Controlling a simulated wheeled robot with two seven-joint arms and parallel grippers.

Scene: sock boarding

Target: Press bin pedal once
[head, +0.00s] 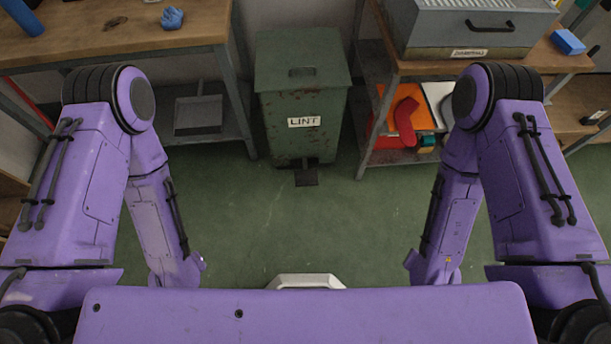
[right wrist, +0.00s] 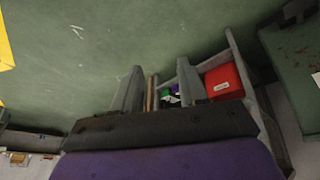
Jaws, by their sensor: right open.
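A dark green, rust-marked bin (head: 303,95) labelled LINT stands on the floor between two benches in the head view. Its lid is down. Its dark pedal (head: 306,178) sticks out at the bottom front, over the green floor, with nothing on it. A rusty green surface, apparently the bin (right wrist: 292,55), shows at the right edge of the right wrist view. My right gripper (right wrist: 160,90) is open and empty, its two fingers apart, clear of the pedal. My left gripper is out of view; only my left arm shows in the head view.
A wooden bench (head: 110,35) stands to the left with a dustpan-like grey item (head: 198,113) on its lower shelf. A right bench holds a grey metal box (head: 470,30); a red curved item (head: 406,122) lies below. The floor (head: 300,235) before the bin is clear.

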